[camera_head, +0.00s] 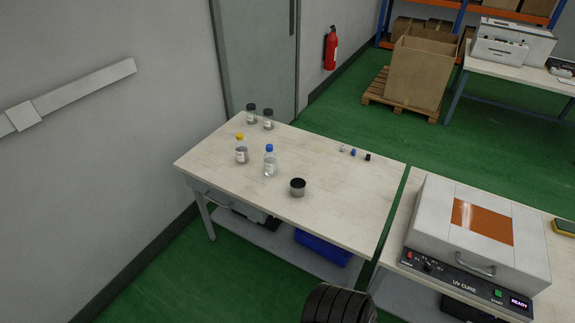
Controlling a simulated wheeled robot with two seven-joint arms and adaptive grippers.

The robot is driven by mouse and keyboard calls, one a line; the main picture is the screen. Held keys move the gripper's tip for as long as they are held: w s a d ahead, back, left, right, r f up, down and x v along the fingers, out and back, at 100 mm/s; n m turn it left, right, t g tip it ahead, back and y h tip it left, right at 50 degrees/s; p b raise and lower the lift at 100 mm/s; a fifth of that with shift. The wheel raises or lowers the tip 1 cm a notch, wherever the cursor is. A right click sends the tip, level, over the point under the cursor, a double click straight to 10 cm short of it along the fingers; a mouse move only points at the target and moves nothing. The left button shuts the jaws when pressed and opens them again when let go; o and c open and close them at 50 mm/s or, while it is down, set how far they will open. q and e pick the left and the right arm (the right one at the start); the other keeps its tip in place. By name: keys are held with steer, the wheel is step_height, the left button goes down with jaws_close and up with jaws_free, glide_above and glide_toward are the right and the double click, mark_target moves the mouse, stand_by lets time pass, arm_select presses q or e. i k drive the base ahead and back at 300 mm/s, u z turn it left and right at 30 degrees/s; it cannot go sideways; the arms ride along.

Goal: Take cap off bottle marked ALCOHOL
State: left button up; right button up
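Several bottles stand on the wooden-topped table (330,205). A bottle with a yellow cap (241,152) stands near the left edge, with a white label. A clear bottle with a blue cap (270,163) stands just right of it. Two dark-capped bottles, one on the left (251,115) and one on the right (268,121), stand at the back left corner. All are upright with caps on. The labels are too small to read, so I cannot tell which is marked ALCOHOL. Neither of my grippers is in view.
A dark, open-looking cup (298,188) stands in front of the bottles. Three small items (353,153) lie along the table's back right. The table's right front is clear. A wall is on the left.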

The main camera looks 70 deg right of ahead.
mark_target(270, 157)
steer(key=z, duration=1.85)
